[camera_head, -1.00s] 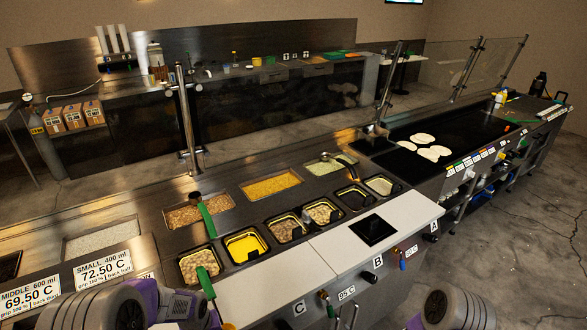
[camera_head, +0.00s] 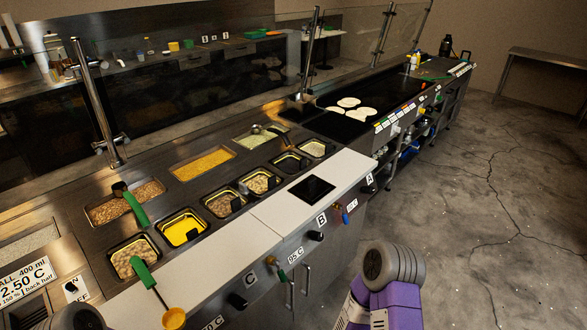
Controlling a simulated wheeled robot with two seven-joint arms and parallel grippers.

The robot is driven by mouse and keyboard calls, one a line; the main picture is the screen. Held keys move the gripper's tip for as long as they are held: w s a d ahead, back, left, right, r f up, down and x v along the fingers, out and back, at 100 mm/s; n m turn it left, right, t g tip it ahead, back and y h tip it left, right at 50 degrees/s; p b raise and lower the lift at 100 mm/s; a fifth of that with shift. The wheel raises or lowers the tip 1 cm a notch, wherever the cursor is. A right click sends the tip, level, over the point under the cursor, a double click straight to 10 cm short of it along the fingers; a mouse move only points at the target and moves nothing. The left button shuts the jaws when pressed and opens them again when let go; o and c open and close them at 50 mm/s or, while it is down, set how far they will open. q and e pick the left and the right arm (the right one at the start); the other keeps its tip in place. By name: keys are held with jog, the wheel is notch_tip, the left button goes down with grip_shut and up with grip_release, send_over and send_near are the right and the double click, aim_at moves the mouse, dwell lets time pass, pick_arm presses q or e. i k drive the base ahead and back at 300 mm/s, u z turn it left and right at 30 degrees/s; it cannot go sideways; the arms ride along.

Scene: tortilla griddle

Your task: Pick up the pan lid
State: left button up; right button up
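I cannot make out a pan lid in the head view. A steel food counter (camera_head: 262,211) crosses the view, with several food pans set in it, such as the yellow-filled pan (camera_head: 181,229). My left arm shows only as a grey rounded part at the bottom left edge. My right arm, purple and grey, rises at the bottom right, in front of the counter. Neither gripper's fingers are in the picture.
A dark griddle (camera_head: 385,101) with several tortillas (camera_head: 349,102) lies beyond the counter. A yellow ladle (camera_head: 173,318) with a green handle hangs over the near edge. Cracked floor (camera_head: 490,220) is clear at right. A bench (camera_head: 550,60) stands far right.

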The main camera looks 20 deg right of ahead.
aim_at(311, 190)
jog(key=z, duration=1.95)
jog(key=i, duration=1.4)
jog(key=u, duration=2.35)
